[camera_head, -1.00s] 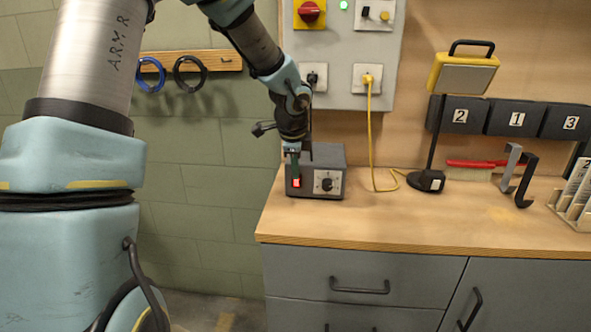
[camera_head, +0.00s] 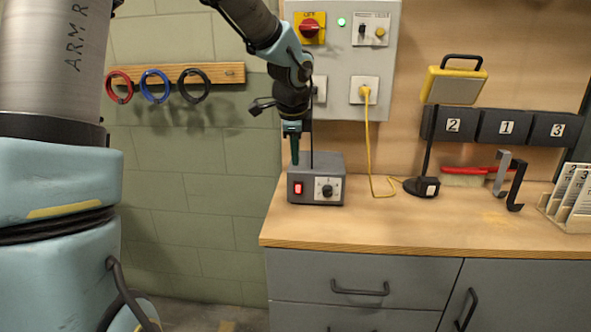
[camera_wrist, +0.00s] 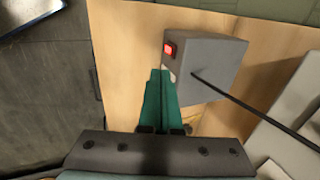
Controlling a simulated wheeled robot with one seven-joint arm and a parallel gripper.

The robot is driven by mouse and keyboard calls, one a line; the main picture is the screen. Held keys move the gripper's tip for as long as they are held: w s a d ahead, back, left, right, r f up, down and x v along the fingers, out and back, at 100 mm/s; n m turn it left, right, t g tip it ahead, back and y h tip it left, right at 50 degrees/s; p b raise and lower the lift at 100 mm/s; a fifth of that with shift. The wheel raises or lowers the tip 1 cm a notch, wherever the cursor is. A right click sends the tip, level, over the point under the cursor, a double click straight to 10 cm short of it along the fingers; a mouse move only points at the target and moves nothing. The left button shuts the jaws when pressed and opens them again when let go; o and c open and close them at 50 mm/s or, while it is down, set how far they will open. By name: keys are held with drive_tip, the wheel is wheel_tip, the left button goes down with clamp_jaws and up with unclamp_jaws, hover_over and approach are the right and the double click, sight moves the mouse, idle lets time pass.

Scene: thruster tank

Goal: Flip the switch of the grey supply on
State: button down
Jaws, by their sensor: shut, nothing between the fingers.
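The grey supply (camera_head: 330,166) is a small box near the left end of the workbench, with a dial on its front. Its red switch (camera_head: 298,188) is on the front's left side and glows bright red. The supply (camera_wrist: 217,60) and its red switch (camera_wrist: 170,48) also show in the wrist view. My gripper (camera_head: 295,161) has its green fingers together, pointing down, and holds nothing. In the head view the fingertips are above the switch, over the supply's left front edge. In the wrist view the fingertips (camera_wrist: 160,73) appear just beside the switch; the exact gap is unclear.
A wall panel (camera_head: 342,90) with a red knob, green light and sockets is behind the supply. A yellow cable (camera_head: 370,150) hangs from it. The bench front (camera_head: 380,225) is clear.

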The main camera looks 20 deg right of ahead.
drive_tip(key=shift+s+r, duration=0.15)
drive_tip(key=shift+r, duration=0.9)
